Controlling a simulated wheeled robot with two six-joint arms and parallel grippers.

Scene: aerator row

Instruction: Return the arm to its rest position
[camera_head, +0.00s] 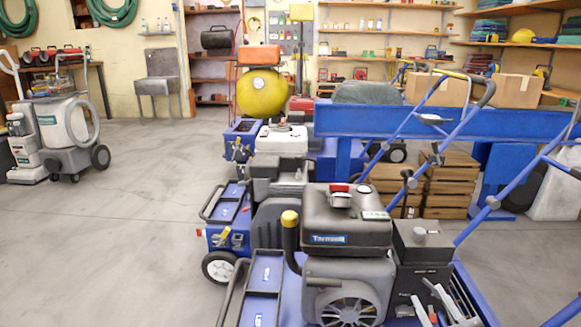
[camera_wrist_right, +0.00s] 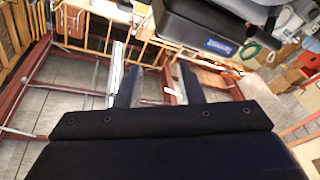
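My right gripper (camera_wrist_right: 157,82) shows in the right wrist view. Its two grey fingers stand apart with nothing between them. Beyond the fingertips lie wooden slats, reddish frame bars and the grey floor. I cannot make out this gripper with certainty in the head view. My left gripper shows in neither view. The nearest aerator (camera_head: 345,240), with a black engine cover labelled Tarnwell, a round fan grille and blue deck, fills the front of the head view. Its dark cover (camera_wrist_right: 205,25) also shows at the top of the wrist view, apart from the fingers.
More machines stand in a row behind, one with a yellow round part (camera_head: 261,93). Blue handlebars (camera_head: 515,190) slant across the right. Grey floor (camera_head: 120,235) is clear at left, up to a floor cleaner (camera_head: 65,130).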

